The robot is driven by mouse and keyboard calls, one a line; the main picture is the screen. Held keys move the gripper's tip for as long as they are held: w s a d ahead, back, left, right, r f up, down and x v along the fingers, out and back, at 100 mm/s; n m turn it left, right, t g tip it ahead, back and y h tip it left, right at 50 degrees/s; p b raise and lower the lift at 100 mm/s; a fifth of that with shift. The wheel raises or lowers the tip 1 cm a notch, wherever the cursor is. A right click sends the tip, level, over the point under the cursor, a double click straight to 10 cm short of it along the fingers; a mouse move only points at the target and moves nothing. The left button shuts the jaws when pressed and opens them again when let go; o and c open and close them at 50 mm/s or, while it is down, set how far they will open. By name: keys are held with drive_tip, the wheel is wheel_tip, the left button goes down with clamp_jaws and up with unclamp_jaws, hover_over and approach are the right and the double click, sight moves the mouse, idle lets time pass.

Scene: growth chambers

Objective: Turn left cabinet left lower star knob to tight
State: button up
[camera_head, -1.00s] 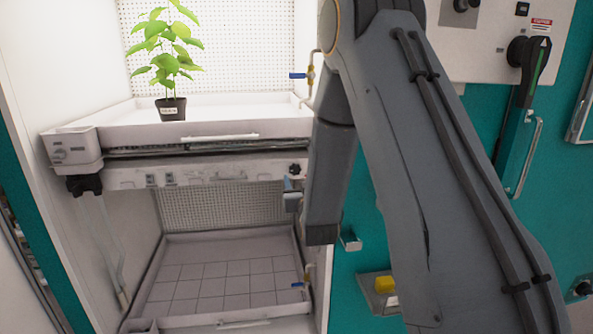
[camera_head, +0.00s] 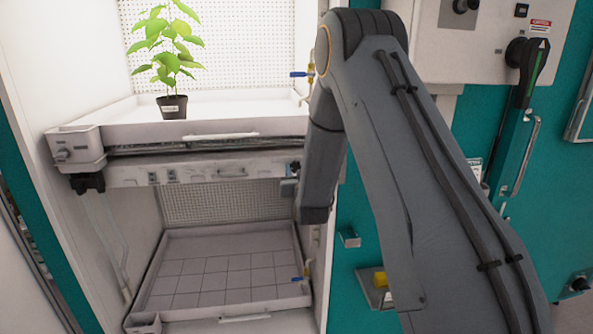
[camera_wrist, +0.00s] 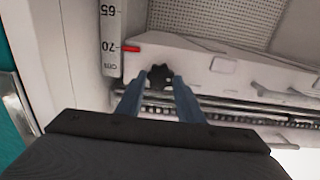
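A small black star knob (camera_wrist: 160,77) sits on the end of the pale shelf rail in the wrist view. My gripper (camera_wrist: 159,84) is open, with its two blue-grey fingers on either side of the knob and the tips about level with it. I cannot tell whether they touch it. In the head view the dark star knob (camera_head: 295,166) shows at the right end of the lower shelf rail (camera_head: 200,174), just left of my arm. My gripper is mostly hidden behind my arm in that view.
A height scale (camera_wrist: 110,40) with a red mark near 70 stands beside the knob. A potted plant (camera_head: 172,106) stands on the upper shelf. A gridded lower tray (camera_head: 220,280) lies below. A blue-handled valve (camera_head: 300,74) is near the cabinet's right edge.

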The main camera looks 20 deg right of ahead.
drive_tip(key=c, duration=0.4)
drive_tip(key=shift+o, duration=0.2)
drive_tip(key=m+b, duration=0.3)
drive_tip(key=shift+d+f+m, duration=0.1)
drive_tip(key=shift+m, duration=0.3)
drive_tip(key=m+b, duration=0.3)
drive_tip(key=m, duration=0.1)
drive_tip(key=shift+f+m, duration=0.1)
drive_tip(key=shift+m, duration=0.2)
drive_tip(key=m+b, duration=0.3)
drive_tip(key=m, duration=0.1)
drive_tip(key=shift+d+m, duration=0.1)
drive_tip(key=shift+m, duration=0.2)
drive_tip(key=m+b, duration=0.3)
drive_tip(key=m, duration=0.1)
drive_tip(key=shift+m, duration=0.4)
drive_tip(key=o, duration=1.1)
drive_tip(key=shift+c, duration=0.2)
